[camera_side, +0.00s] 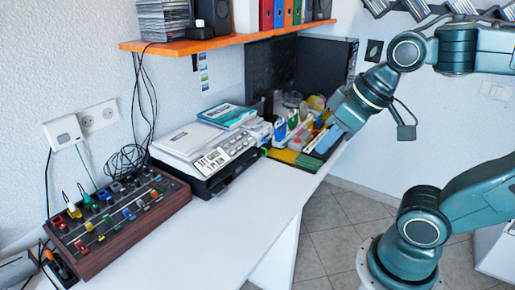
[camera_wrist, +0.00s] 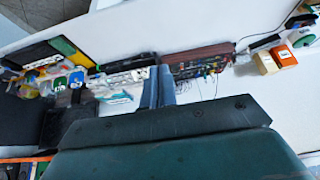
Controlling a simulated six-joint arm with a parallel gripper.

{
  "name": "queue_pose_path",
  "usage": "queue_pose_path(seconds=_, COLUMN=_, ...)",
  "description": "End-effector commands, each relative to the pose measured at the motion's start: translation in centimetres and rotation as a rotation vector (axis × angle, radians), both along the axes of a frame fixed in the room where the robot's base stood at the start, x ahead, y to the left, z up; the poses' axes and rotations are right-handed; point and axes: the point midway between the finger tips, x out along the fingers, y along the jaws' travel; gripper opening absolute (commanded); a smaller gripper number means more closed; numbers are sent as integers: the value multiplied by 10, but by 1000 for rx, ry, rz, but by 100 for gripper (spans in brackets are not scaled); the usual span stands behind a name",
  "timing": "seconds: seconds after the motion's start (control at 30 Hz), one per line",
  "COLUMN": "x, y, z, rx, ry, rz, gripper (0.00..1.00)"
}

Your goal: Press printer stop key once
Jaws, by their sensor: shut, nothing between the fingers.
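The printer (camera_side: 205,153) is a white and black machine on the white desk, with a front strip of small keys (camera_side: 222,156). The stop key is too small to pick out. Books lie on and behind the printer's top. My gripper (camera_side: 326,143) is to the right of the printer, above the colourful items at the desk's far end, and well apart from the keys. In the wrist view, my gripper's fingers (camera_wrist: 159,70) are together with nothing between them. The printer's key strip (camera_wrist: 125,78) shows just left of them there.
A brown mixer panel (camera_side: 118,222) with coloured knobs sits left of the printer; it also shows in the wrist view (camera_wrist: 200,60). An orange shelf (camera_side: 225,40) hangs above. A dark monitor (camera_side: 300,68) stands behind the bottles. The desk front (camera_side: 225,220) is clear.

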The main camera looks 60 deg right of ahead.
Motion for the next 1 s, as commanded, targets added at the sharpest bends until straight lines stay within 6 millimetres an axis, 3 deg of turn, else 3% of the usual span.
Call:
queue_pose_path(seconds=0.57, x=112, y=-12, z=20, rx=62, ry=-92, rz=-5, gripper=0)
queue_pose_path(seconds=1.0, x=204, y=-41, z=15, rx=142, ry=-182, rz=-25, gripper=0)
